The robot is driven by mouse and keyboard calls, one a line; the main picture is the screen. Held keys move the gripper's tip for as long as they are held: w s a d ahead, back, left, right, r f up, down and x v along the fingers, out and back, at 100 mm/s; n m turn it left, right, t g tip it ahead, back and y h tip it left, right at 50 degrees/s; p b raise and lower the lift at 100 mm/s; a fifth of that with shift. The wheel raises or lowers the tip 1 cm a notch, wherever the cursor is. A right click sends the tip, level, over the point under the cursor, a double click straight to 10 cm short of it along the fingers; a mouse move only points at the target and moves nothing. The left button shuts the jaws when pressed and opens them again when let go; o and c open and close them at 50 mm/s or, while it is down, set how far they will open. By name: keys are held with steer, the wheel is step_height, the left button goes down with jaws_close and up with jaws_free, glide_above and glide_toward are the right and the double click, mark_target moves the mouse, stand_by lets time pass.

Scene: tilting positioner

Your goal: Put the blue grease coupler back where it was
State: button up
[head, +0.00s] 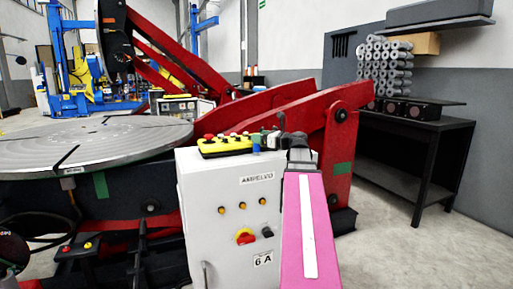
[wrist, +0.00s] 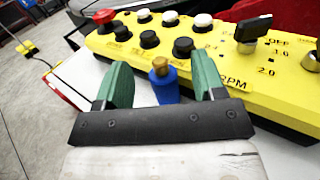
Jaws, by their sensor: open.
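The blue grease coupler (wrist: 165,87), with a brass tip, stands upright between the two green fingers of my open gripper (wrist: 162,85) in the wrist view. A gap shows on each side of it, so the fingers do not visibly touch it. Its lower end is hidden behind the gripper's dark crossbar. In the head view the coupler (head: 256,143) is a small blue spot on top of the white control cabinet (head: 228,210), beside the yellow control pendant (head: 225,146). My gripper (head: 272,140) is over the cabinet top there, partly hidden by my pink arm.
The yellow pendant with red, black and white knobs (wrist: 205,45) lies close behind the coupler in the wrist view. A large round positioner table (head: 90,145) is at left and red tilting arms (head: 290,110) are behind the cabinet. A black bench (head: 420,125) stands right. Floor at right is clear.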

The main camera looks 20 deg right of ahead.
steer(key=shift+x, duration=1.2)
steer(key=c, duration=1.2)
steer(key=shift+o, duration=0.2)
